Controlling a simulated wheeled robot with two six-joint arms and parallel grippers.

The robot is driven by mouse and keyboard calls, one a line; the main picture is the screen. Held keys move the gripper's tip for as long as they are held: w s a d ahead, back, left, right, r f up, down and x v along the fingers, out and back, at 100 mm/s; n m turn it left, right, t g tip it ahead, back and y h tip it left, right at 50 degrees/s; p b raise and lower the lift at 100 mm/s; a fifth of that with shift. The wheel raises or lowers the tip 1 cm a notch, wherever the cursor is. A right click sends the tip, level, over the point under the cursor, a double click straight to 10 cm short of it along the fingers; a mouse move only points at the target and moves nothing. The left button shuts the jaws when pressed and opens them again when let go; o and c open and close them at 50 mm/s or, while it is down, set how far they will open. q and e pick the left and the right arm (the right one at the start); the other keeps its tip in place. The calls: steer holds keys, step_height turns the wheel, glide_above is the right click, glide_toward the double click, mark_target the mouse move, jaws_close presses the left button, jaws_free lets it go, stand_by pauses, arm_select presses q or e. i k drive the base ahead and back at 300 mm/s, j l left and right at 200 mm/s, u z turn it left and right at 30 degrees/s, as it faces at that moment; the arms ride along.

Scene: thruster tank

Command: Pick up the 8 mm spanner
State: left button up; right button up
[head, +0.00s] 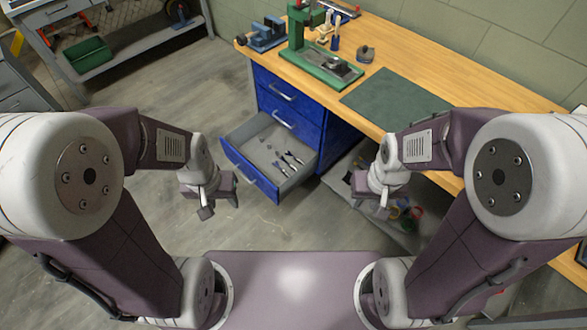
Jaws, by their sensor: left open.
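An open blue drawer (237,159) holds several small metal spanners (282,168) lying on its grey floor. They are too small here to read a size, so I cannot tell which is the 8 mm spanner. My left gripper (206,211) is open and empty, in front of the drawer and to its left, apart from it. My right gripper (370,207) is to the right of the drawer, apart from it and pointing down. Its fingers are too small to tell whether they are open or shut.
The wooden workbench (390,45) above the drawer carries a green press (322,62), a blue vice (265,34) and a dark green mat (395,100). A lower shelf (405,238) with coloured rings is at right. Grey floor (175,80) is clear left of the drawer.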

mark_target(284, 171)
steer(key=i+l+u, duration=0.35)
steer(key=l, duration=0.25)
steer(key=i+l+u, duration=0.15)
steer(key=l, duration=0.2)
steer(key=i, duration=0.05)
